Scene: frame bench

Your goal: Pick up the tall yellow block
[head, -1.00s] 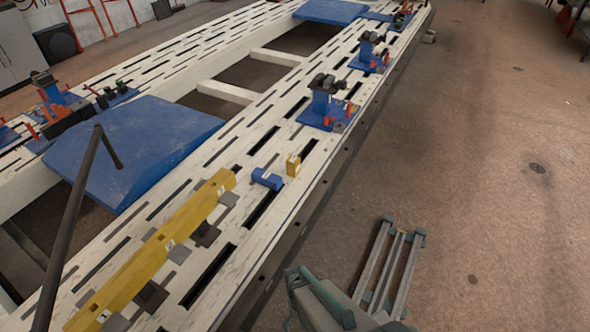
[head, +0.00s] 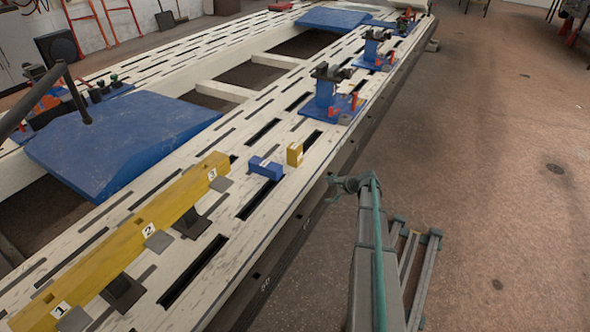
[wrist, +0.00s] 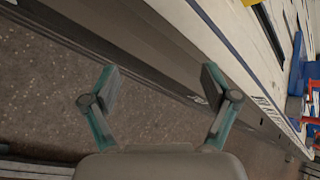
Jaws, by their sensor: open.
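The tall yellow block (head: 294,154) stands upright on the pale slotted frame bench, near its right edge in the head view. A blue block (head: 266,168) lies beside it on the left. My gripper (head: 334,190) is off the bench's right side, to the right of and nearer than the yellow block, and apart from it. In the wrist view my gripper (wrist: 160,78) is open, with nothing between its fingers. It has the floor and the bench's dark side behind it.
A long yellow beam (head: 145,225) with number labels rests on dark supports at the near left of the bench. A blue clamp stand (head: 326,98) with red parts stands beyond the blocks. A large blue plate (head: 120,140) lies left. The floor right of the bench is open.

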